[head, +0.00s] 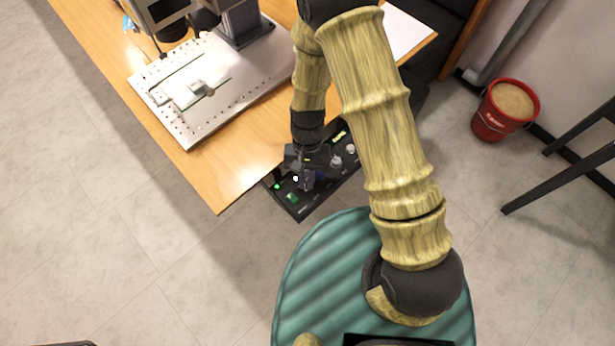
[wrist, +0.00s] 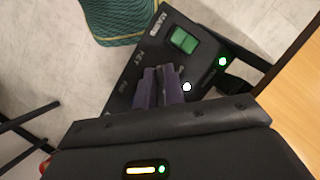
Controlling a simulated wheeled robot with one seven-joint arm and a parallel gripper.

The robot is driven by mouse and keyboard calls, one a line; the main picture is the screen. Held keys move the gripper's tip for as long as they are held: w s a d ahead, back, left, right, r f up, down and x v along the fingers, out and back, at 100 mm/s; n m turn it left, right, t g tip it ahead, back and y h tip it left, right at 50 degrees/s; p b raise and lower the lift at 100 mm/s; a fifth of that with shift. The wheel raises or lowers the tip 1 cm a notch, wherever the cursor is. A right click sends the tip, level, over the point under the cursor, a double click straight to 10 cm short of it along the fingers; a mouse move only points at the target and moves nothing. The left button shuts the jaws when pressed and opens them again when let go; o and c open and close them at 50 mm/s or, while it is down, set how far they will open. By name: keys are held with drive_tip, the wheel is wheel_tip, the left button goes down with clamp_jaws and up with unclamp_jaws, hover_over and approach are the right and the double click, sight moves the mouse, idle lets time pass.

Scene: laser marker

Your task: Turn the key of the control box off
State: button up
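The black control box (head: 294,209) is at the front end of the wooden table, below my arm. In the wrist view its dark panel (wrist: 122,92) bears a "KEY" label and a lit green button (wrist: 184,40). My gripper (head: 306,182) is down at the panel, beside the green button. In the wrist view the two purple-grey fingers of my gripper (wrist: 160,72) are close together beside the KEY label, with a narrow gap between them. The key itself is hidden by the fingers, so I cannot tell whether they hold it.
A round green light (wrist: 222,61) glows on the panel. Pale knobs (head: 336,161) sit farther along it, right of my gripper. The wooden table (head: 235,178) carries a metal marker plate (head: 190,125). A red bucket (head: 492,123) stands on the floor at the right.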

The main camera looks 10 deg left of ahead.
clamp_jaws()
drive_tip(key=shift+n+p, duration=0.3)
drive_tip(key=shift+n, duration=0.1)
drive_tip(key=n+h+p, duration=0.1)
drive_tip(key=n, duration=0.1)
drive_tip(key=n+p, duration=0.1)
drive_tip(key=n, duration=0.1)
drive_tip(key=shift+a+r+t+h, duration=0.1)
drive_tip(key=shift+a+t+h, duration=0.05)
drive_tip(key=shift+t+h, duration=0.2)
drive_tip(key=n, duration=0.2)
drive_tip(key=n+t+h+p, duration=0.1)
drive_tip(key=n, duration=0.2)
drive_tip(key=shift+s+a+n+t+h, duration=0.1)
drive_tip(key=shift+a+n+t+h, duration=0.05)
drive_tip(key=shift+n+t+h, duration=0.15)
drive_tip(key=n, duration=0.2)
drive_tip(key=n+t, duration=0.1)
drive_tip(key=n, duration=0.1)
drive_tip(key=shift+s+t+h, duration=0.1)
drive_tip(key=shift+t+h, duration=0.15)
drive_tip(key=shift+h, duration=0.1)
drive_tip(key=shift+n+t+b, duration=0.35)
drive_tip(key=shift+n+t, duration=0.25)
drive_tip(key=shift+n, duration=1.2)
